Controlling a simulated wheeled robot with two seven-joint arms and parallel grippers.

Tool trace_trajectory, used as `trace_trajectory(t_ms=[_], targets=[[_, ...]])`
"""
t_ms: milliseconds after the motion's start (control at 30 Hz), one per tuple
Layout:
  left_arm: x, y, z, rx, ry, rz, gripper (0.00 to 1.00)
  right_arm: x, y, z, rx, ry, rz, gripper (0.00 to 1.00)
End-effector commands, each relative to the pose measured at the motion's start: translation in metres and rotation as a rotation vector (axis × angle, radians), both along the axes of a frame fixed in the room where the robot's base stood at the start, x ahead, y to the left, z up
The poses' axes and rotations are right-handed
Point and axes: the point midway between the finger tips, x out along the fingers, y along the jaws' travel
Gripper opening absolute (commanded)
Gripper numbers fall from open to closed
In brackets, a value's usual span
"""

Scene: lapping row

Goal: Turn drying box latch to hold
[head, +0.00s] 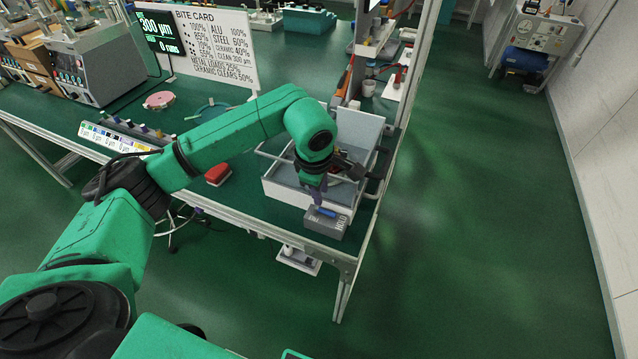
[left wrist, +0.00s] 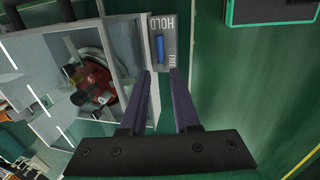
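The drying box (head: 290,190) is a pale open box at the table's front right corner; it also shows in the left wrist view (left wrist: 125,45). On its front is a grey latch block (head: 338,229) marked HOLD at one end and FREE at the other. The blue latch lever (left wrist: 160,49) lies on the block between the two words; it also shows in the head view (head: 326,212). My left gripper (left wrist: 162,72) points at the block with two purple fingers apart and nothing between them. Its fingertips are close to the lever's FREE side. Contact cannot be told. My right gripper is out of view.
A red round part with dark knobs (left wrist: 100,82) sits inside the box. A red block (head: 218,174) and a labelled strip (head: 115,137) lie left on the table. The bite card (head: 210,50) stands behind. Floor right of the table is clear.

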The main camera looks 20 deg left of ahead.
Motion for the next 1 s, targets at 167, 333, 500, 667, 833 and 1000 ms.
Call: trace_trajectory(t_ms=[167, 333, 500, 667, 833, 1000], targets=[[-0.008, 0.001, 0.041, 0.001, -0.004, 0.000, 0.30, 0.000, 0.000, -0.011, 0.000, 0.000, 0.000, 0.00], [-0.012, 0.001, 0.058, 0.001, 0.001, 0.002, 0.30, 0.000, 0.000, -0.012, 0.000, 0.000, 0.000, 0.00], [-0.012, 0.001, 0.059, 0.001, 0.002, 0.001, 0.30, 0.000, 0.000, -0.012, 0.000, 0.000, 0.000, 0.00], [-0.012, 0.001, 0.058, 0.001, 0.001, 0.001, 0.30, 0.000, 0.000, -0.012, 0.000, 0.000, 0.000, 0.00], [-0.014, -0.009, 0.056, -0.035, 0.002, -0.011, 0.30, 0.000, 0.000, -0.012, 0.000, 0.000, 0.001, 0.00], [-0.040, -0.109, 0.059, -0.447, 0.022, -0.079, 0.30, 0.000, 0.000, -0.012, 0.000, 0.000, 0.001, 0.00]])
